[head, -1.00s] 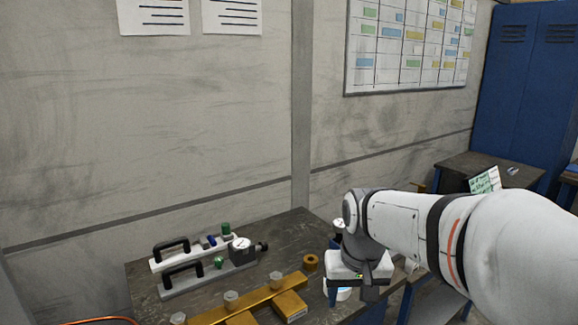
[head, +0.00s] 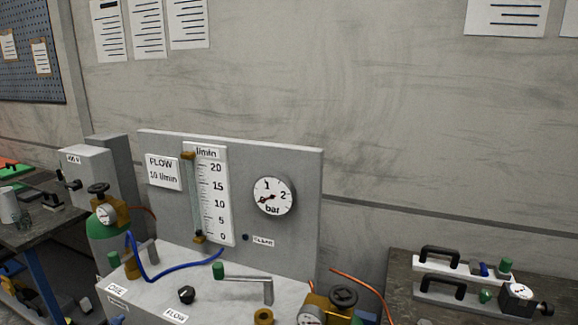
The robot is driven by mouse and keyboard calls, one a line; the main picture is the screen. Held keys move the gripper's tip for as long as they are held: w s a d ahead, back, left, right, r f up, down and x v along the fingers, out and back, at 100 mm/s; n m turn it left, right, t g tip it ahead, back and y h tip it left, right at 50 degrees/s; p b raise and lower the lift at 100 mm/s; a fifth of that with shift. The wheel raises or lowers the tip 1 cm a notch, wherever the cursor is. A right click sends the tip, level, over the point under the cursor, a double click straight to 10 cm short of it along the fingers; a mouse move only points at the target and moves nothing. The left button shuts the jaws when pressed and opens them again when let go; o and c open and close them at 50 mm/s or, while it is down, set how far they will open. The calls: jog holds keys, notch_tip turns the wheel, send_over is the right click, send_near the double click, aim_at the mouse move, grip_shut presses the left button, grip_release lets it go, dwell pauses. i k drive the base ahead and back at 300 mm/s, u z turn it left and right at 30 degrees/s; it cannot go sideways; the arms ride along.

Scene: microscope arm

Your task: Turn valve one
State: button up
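A black handwheel (head: 98,189) sits on a brass regulator with a small gauge, on top of a green cylinder (head: 112,222) at left in the head view. A second black handwheel (head: 343,297) is on a brass fitting at the bottom edge, beside a gauge (head: 310,316). The lower parts of both brass fittings are cut off or hidden. My gripper is not in view.
An upright grey panel (head: 300,235) carries a flow tube, a scale (head: 211,195) and a bar gauge (head: 273,196). A blue hose (head: 160,272) and a metal lever arm (head: 245,278) cross the bench top. A dark table (head: 400,285) with handled tools stands at right.

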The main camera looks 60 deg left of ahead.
aim_at(99, 189)
jog(key=u, duration=3)
jog(key=k, duration=0.7)
jog(key=i, duration=0.7)
jog(key=u, duration=0.9)
